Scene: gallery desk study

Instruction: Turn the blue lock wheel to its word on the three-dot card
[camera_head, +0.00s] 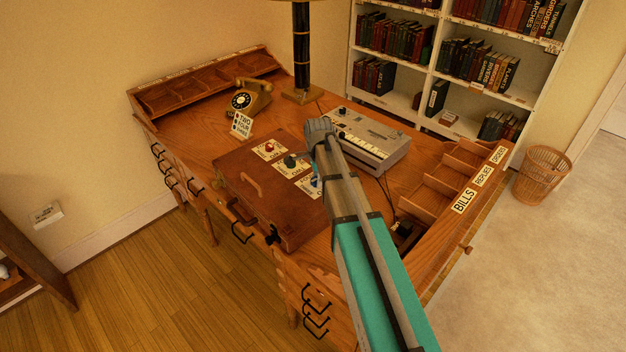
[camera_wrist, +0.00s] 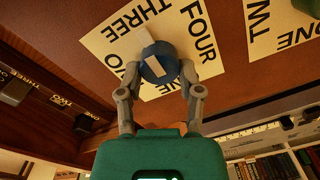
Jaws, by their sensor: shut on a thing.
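In the wrist view the blue lock wheel (camera_wrist: 157,62) sits on a cream word plate (camera_wrist: 110,57). My gripper (camera_wrist: 161,80) is shut on the wheel, a finger on each side. In the head view my arm hides most of the blue wheel (camera_head: 314,181). The small standing card (camera_head: 242,125) seems to read TWO, FOUR, THREE; its dots are too small to count.
The wheels are on a brown case (camera_head: 240,190), with a red wheel (camera_head: 269,147) and green wheel (camera_head: 290,160) beside the blue one. A grey keyed machine (camera_head: 370,140) stands close behind my gripper. A telephone (camera_head: 248,98) and lamp (camera_head: 301,60) stand farther back.

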